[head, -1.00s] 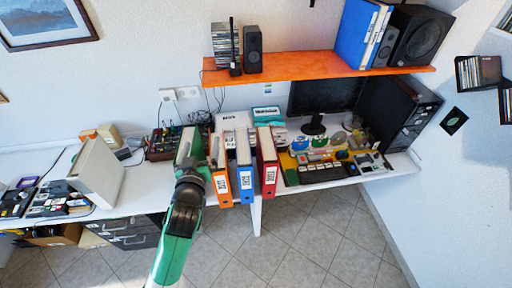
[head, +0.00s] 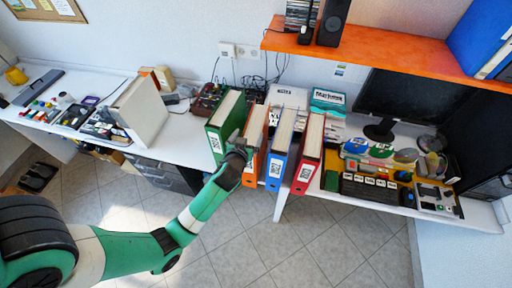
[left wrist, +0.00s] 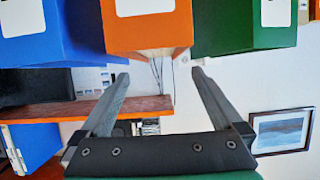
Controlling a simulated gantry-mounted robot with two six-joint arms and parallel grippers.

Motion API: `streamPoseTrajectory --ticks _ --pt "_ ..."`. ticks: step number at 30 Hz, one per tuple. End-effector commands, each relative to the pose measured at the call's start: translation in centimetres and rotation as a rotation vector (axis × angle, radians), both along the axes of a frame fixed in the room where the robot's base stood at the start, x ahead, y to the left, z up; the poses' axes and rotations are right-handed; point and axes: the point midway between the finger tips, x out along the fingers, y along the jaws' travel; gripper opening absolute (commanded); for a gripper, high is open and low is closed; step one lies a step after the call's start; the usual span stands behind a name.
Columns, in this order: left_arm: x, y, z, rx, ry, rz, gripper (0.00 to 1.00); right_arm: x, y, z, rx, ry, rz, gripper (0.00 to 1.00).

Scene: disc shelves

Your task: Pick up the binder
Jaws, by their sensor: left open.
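Several upright binders stand in a row at the front edge of the white desk: green (head: 227,120), orange (head: 254,146), blue (head: 278,160) and red (head: 308,155). My left gripper (head: 238,150) is in front of the green and orange binders and partly hides them. The left wrist view appears upside down. There the left gripper (left wrist: 160,76) is open and empty, its fingers pointing toward the orange binder (left wrist: 150,32). The blue binder (left wrist: 70,40) is on the left and the green binder (left wrist: 230,30) on the right. My right gripper is not in view.
An orange shelf (head: 380,62) hangs above the desk with speakers and another blue binder (head: 478,40). A white box-like object (head: 142,108) stands left of the row.

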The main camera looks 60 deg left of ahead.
Motion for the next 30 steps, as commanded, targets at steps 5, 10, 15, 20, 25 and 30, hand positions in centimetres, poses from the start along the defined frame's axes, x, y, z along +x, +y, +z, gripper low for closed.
streamPoseTrajectory --ticks 5,10,15,20,25,30 --pt "1.9 2.2 -1.2 0.0 -0.001 0.0 1.0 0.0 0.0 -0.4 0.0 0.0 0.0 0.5" --pt "2.3 2.6 -1.4 0.001 -0.001 -0.001 1.0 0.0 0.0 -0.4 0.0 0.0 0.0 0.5" --pt "3.2 3.5 -2.2 0.0 0.0 0.001 1.0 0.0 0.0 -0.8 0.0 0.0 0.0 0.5" --pt "4.8 5.2 -3.4 0.001 -0.001 0.0 1.0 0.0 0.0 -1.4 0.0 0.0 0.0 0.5" --pt "5.5 6.0 -3.8 0.0 -0.001 0.0 1.0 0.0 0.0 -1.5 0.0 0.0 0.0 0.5" --pt "5.5 5.9 -3.7 0.001 -0.001 -0.001 1.0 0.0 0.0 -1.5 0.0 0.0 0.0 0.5"
